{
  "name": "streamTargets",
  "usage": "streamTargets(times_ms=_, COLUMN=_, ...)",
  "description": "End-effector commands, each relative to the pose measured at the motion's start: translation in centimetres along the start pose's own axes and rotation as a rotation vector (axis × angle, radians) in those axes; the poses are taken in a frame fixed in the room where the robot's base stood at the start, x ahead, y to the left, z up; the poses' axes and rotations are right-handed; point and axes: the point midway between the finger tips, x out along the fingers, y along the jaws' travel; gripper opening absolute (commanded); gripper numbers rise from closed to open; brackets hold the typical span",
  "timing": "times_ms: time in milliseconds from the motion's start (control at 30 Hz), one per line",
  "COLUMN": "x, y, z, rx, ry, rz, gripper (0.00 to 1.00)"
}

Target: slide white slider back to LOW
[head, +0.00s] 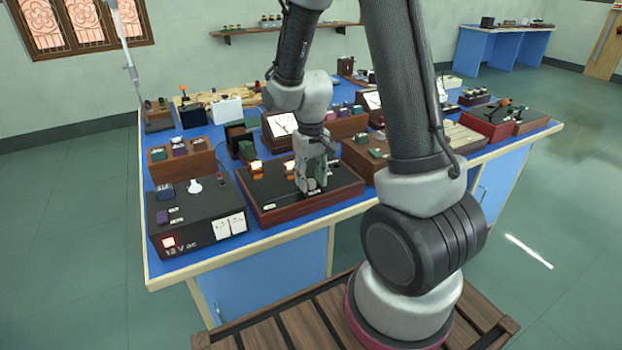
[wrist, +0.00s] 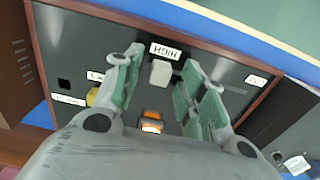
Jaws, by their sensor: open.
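The white slider (wrist: 160,73) is a small pale block on a black panel (wrist: 85,45) with a wooden rim. It sits close to the HIGH label (wrist: 165,51) in the wrist view. My gripper (wrist: 163,62) is open, with one green-padded finger on each side of the slider and gaps between. In the head view my gripper (head: 314,187) points down over the front right of the wood-framed panel (head: 270,208). It hides the slider there.
A black 12 V ac supply box (head: 190,235) stands to the left in the head view. Wooden boxes and instruments crowd the blue bench behind; its front strip is clear.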

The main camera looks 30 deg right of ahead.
Motion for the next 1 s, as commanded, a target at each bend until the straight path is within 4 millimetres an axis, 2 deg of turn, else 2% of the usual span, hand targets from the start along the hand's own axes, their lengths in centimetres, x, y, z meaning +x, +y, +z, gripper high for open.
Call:
streamTargets(times_ms=300, x=0.5, y=0.0, z=0.0, rx=0.0, ry=0.0, rz=0.0, gripper=0.41)
streamTargets(times_ms=367, x=0.5, y=0.0, z=0.0, rx=0.0, ry=0.0, rz=0.0, gripper=0.32)
streamTargets(times_ms=533, x=0.5, y=0.0, z=0.0, rx=0.0, ry=0.0, rz=0.0, gripper=0.01)
streamTargets(times_ms=767, x=0.5, y=-0.2, z=0.0, rx=-0.001, ry=0.0, rz=0.0, gripper=0.0)
streamTargets(times_ms=867, x=0.5, y=-1.6, z=0.0, rx=-0.005, ry=0.0, rz=0.0, gripper=0.0)
streamTargets(times_ms=1000, x=0.5, y=-5.3, z=0.0, rx=-0.009, ry=0.0, rz=0.0, gripper=0.0)
